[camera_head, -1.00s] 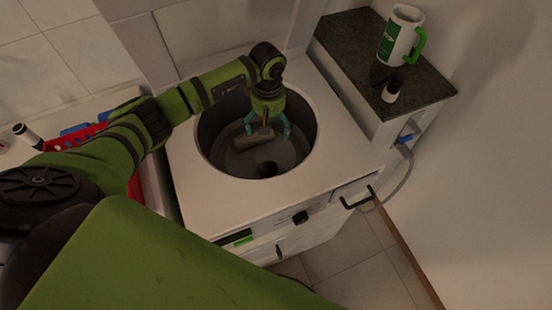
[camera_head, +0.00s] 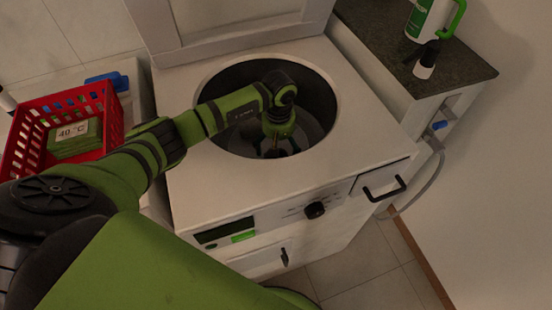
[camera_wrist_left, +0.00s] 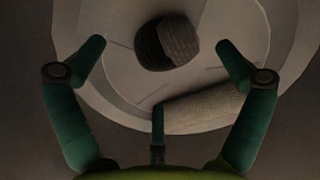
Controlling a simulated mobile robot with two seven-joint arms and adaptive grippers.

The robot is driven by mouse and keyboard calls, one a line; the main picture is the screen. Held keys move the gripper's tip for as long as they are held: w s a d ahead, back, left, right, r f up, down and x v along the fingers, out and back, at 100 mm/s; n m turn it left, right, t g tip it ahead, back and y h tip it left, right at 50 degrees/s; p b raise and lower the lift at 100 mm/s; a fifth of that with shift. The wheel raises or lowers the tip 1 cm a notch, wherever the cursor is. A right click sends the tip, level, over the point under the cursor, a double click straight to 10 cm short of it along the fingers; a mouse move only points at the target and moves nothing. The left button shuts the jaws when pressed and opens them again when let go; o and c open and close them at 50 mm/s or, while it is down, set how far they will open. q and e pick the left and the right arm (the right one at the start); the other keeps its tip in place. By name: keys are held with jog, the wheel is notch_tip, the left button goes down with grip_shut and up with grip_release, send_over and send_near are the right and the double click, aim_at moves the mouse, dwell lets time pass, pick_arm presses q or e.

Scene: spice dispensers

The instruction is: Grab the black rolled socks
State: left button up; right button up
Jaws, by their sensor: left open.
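The dark rolled socks (camera_wrist_left: 152,46) lie on the drum floor in the left wrist view, a compact roll with a lighter ribbed side at its right. My left gripper (camera_wrist_left: 162,48) is open, its teal fingers spread to either side of the socks in that view. No finger visibly touches them; the height gap is hard to judge. In the head view my left gripper (camera_head: 276,150) is down inside the drum of the top-loading washing machine (camera_head: 225,184). The socks are not clearly visible there, behind the gripper. My right gripper is not in view.
The round drum wall surrounds my left wrist. A pale elongated bar (camera_wrist_left: 205,106) lies below the socks in the wrist view.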

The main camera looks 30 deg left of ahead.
pick_arm(q)
jog(key=f, duration=0.2)
jog(key=f+p, duration=0.1)
jog(key=shift+s+a+f, duration=0.25)
jog(key=shift+f, duration=0.65)
jog(key=c, duration=1.3)
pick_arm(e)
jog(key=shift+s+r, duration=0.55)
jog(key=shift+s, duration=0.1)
